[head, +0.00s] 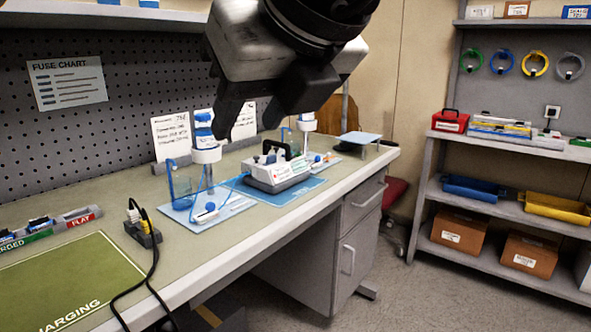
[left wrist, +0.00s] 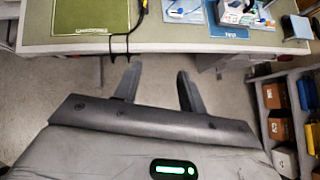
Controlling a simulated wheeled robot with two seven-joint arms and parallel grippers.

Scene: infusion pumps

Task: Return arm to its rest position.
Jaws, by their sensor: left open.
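My left gripper (head: 264,108) hangs large and close in the upper middle of the head view, above the bench. In the left wrist view its two dark fingers (left wrist: 159,72) stand apart with nothing between them. The fingers are over the floor in front of the bench edge, not touching anything visible. My arm hides part of the back wall and the papers behind it. My right gripper is not in view.
A shelf unit (head: 440,210) with bins stands at right. Floor (left wrist: 70,85) before the bench is clear.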

